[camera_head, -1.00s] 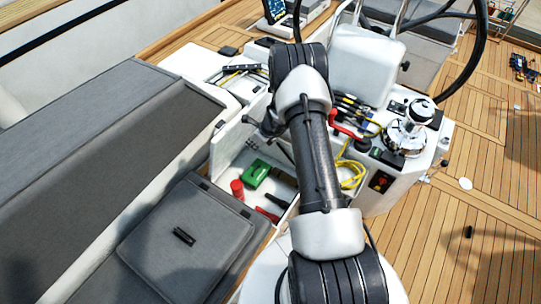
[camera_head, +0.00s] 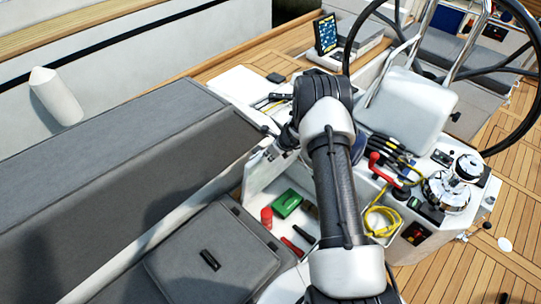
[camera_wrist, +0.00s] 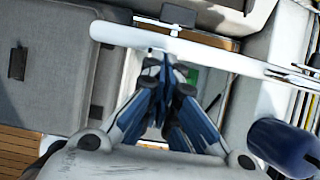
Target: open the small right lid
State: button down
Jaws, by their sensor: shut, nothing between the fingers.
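A small white lid (camera_head: 264,168) stands raised at the left side of an open locker, partly behind my arm in the head view. In the wrist view a long white edge (camera_wrist: 225,62), which looks like this lid's, crosses just beyond my gripper (camera_wrist: 167,66). My gripper is shut and empty, its fingertips close to that edge; I cannot tell whether they touch it. The open locker holds a green box (camera_head: 286,203), a red cylinder (camera_head: 266,217) and red-handled tools (camera_head: 293,246).
A grey cushioned seat (camera_head: 110,150) and a grey hatch pad (camera_head: 212,262) lie to the left. Right of my arm are a red handle (camera_head: 384,168), a yellow rope (camera_head: 380,222), chrome winches (camera_head: 447,192) and a steering wheel (camera_head: 535,45). Teak deck at right is mostly clear.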

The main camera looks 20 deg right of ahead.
jog(key=shift+r, duration=0.1)
jog(key=v, duration=1.2)
jog(key=s+a+r+n+y+b, duration=0.1)
jog(key=s+a+r+n+b, duration=1)
jog(key=a+n, duration=0.45)
jog(key=s+f+n+h+b, duration=0.1)
jog(key=s+f+n+b, duration=0.1)
jog(key=s+n+b, duration=0.4)
jog(key=s+a+f+n+h+b, duration=0.1)
jog(key=s+n+b, duration=0.5)
jog(key=s, duration=1.1)
jog(key=f+n+h, duration=0.1)
jog(key=n, duration=0.3)
jog(key=shift+s+f+g+b, duration=0.2)
jog(key=shift+g+b, duration=0.1)
jog(key=shift+b, duration=0.05)
